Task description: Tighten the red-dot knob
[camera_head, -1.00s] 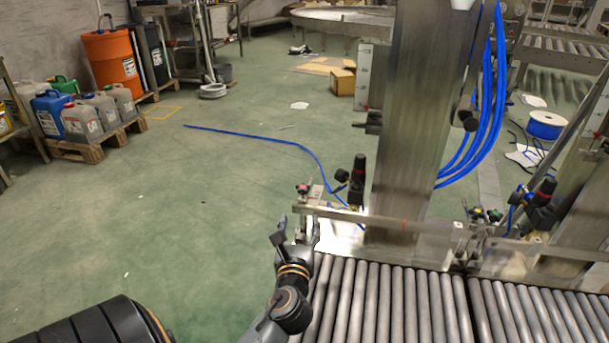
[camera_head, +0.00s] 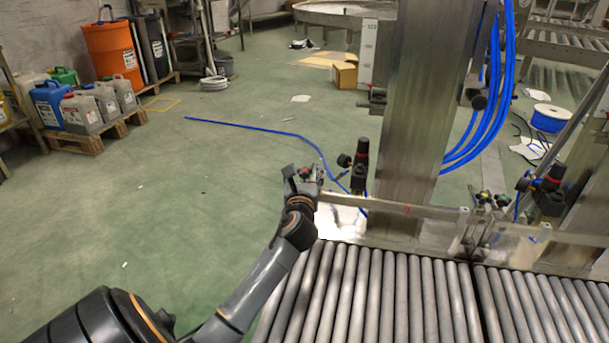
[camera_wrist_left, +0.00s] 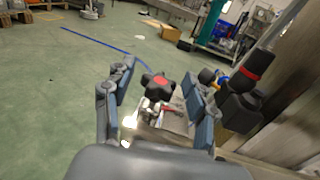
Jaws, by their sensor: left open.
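The red-dot knob (camera_wrist_left: 158,86) is a dark lobed knob with a red centre. In the left wrist view it stands between the open fingers of my left gripper (camera_wrist_left: 160,98), just beyond them, with clear gaps on both sides. In the head view the knob (camera_head: 304,172) is small and partly hidden by my left gripper (camera_head: 302,178), at the left end of the metal rail. My left gripper is open and holds nothing. I cannot tell how far the fingers overlap the knob in depth. My right gripper is not in view.
A black valve with a red band (camera_wrist_left: 243,92) stands close right of my left gripper. The metal rail (camera_head: 400,207) and steel column (camera_head: 420,120) lie to the right, above the roller conveyor (camera_head: 380,290). A blue hose (camera_head: 240,127) lies on the open green floor.

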